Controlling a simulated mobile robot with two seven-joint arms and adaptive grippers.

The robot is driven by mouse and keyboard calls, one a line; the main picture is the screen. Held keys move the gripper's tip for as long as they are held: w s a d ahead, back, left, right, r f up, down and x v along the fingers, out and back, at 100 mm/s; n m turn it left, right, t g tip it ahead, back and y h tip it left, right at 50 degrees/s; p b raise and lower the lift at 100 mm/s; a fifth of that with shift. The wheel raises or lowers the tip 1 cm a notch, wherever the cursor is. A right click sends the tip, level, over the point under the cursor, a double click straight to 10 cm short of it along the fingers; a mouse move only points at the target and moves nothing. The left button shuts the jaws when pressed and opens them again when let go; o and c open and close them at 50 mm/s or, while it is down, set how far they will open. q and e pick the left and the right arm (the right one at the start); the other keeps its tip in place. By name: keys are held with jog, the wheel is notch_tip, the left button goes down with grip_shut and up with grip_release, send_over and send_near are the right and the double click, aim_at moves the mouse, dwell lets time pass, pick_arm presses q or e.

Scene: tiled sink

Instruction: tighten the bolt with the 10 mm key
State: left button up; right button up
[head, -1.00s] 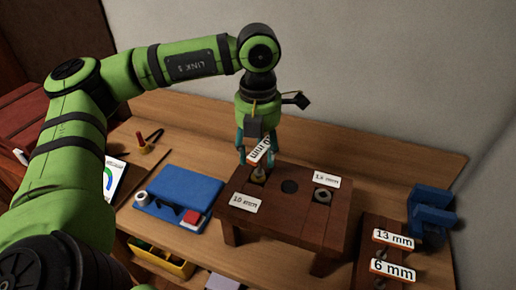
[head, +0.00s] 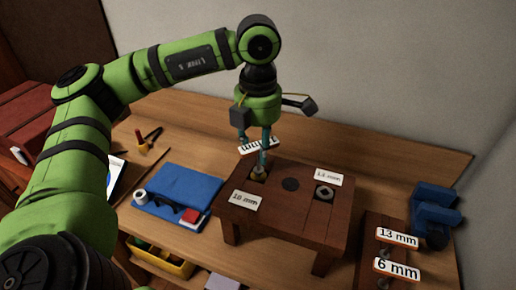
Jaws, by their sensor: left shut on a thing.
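My left gripper (head: 265,150) is shut on a key whose white tag (head: 258,147) shows upside down, with only "mm" partly readable. The gripper points down over the left part of a small dark wooden stand (head: 290,214). The key's lower end is over a brassy bolt (head: 258,173) at the stand's left hole, next to a "10 mm" label (head: 244,201). I cannot tell how fully the key sits on the bolt. A grey bolt (head: 325,192) sits by another label (head: 328,178) at the right. My right gripper is not in view.
A small rack at the right bears keys tagged 13 mm (head: 397,238) and 6 mm (head: 397,270). A blue vise (head: 436,210) stands behind it. A blue mat (head: 178,196) with tape and small items lies left. A wall closes the back.

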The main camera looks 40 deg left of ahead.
pick_arm(q)
jog(key=shift+m, duration=0.6)
jog(key=m+b, duration=0.1)
jog(key=m, duration=0.2)
jog(key=shift+f, duration=0.2)
jog(key=m, duration=0.3)
jog(key=shift+r+b, duration=0.2)
jog(key=shift+b, duration=0.15)
jog(key=o, duration=0.9)
jog(key=shift+r, duration=0.1)
jog(key=shift+r+p, duration=2.5)
jog(key=shift+r, duration=0.9)
